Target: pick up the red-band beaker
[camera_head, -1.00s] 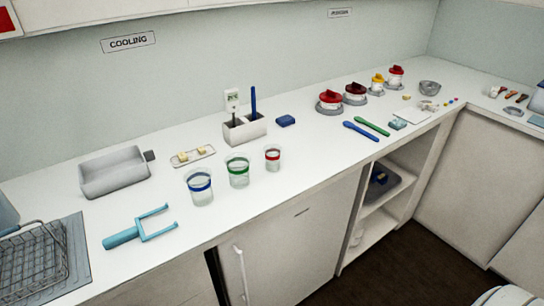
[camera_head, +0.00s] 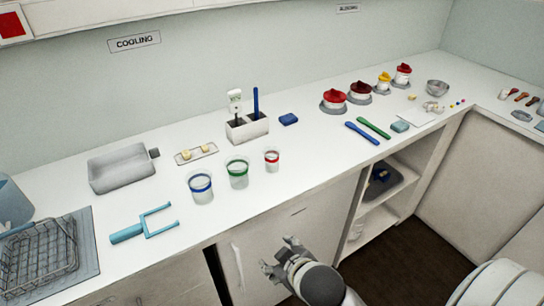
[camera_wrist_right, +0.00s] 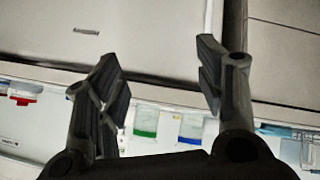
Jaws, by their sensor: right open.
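The red-band beaker (camera_head: 272,161) stands upright on the white counter in the head view, at the right end of a row. The green-band beaker (camera_head: 238,174) and the blue-band beaker (camera_head: 201,188) stand to its left. My right gripper (camera_head: 279,256) is open and empty in front of the cabinet, below the counter edge and apart from the beakers. In the right wrist view its fingers (camera_wrist_right: 160,62) are spread. The green band (camera_wrist_right: 145,133) and blue band (camera_wrist_right: 191,139) show beyond them. My left gripper is not in view.
A white holder (camera_head: 247,128) with upright tools and a small dish (camera_head: 196,154) stand behind the beakers. A light-blue forked tool (camera_head: 145,226) lies left of them. Blue and green utensils (camera_head: 362,132) lie to the right. Counter between them and the red-band beaker is clear.

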